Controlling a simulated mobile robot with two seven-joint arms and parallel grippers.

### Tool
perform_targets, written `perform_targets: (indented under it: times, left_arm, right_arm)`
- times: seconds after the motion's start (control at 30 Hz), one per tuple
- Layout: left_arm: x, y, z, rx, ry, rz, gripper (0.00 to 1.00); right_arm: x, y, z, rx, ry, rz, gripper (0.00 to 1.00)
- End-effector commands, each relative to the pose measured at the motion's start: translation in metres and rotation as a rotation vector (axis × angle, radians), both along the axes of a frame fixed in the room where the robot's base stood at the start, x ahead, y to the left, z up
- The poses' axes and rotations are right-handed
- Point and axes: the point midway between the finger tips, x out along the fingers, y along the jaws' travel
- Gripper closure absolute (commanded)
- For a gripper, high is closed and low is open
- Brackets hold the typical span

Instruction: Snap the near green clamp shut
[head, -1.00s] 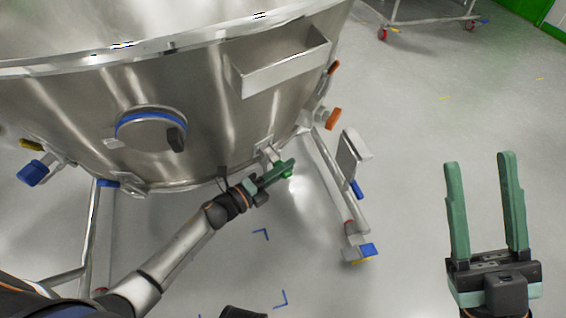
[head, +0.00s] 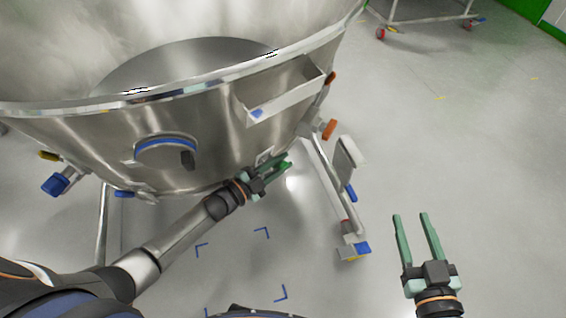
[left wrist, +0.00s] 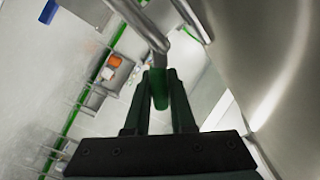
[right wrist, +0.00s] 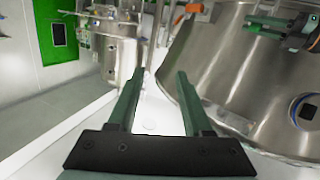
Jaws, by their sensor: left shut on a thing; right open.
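The near green clamp (left wrist: 158,92) hangs on a metal stem at the lower edge of the big steel vessel (head: 222,128). Its green handle shows between my left fingers in the left wrist view. My left gripper (head: 284,164) is at the vessel's lower right side, shut on this handle; it also shows in the left wrist view (left wrist: 159,78). The fingers partly hide the clamp in the head view, so I cannot tell whether it is latched. My right gripper (head: 410,215) is open and empty over the floor at right, apart from the vessel.
An orange clamp handle (head: 329,129) and a blue one (head: 55,185) stick out from the vessel. A steel leg with a blue-pedalled caster (head: 361,248) stands right of my left gripper. A wheeled rack (head: 425,18) is far back. The floor at right is clear.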

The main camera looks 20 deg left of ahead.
Motion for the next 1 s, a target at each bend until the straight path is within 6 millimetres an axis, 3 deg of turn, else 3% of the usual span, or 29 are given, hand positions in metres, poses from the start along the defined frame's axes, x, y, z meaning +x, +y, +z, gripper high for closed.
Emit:
perform_targets:
  times: [0.2, 0.4, 0.97, 1.0]
  left_arm:
    - [0.003, 0.006, 0.007, -0.106, 0.073, 0.001, 1.00]
    - [0.005, 0.008, 0.009, -0.166, 0.111, 0.000, 1.00]
    - [0.006, 0.010, 0.010, -0.193, 0.130, 0.001, 1.00]
    - [0.006, 0.010, 0.010, -0.193, 0.130, 0.001, 0.76]
  right_arm:
    - [-0.014, -0.001, -0.047, -0.001, 0.203, -0.017, 0.50]
    - [-0.024, -0.001, -0.071, -0.001, 0.306, -0.022, 0.50]
    - [-0.030, -0.001, -0.082, -0.002, 0.350, -0.024, 0.50]
    - [-0.030, -0.001, -0.082, -0.002, 0.350, -0.025, 0.50]
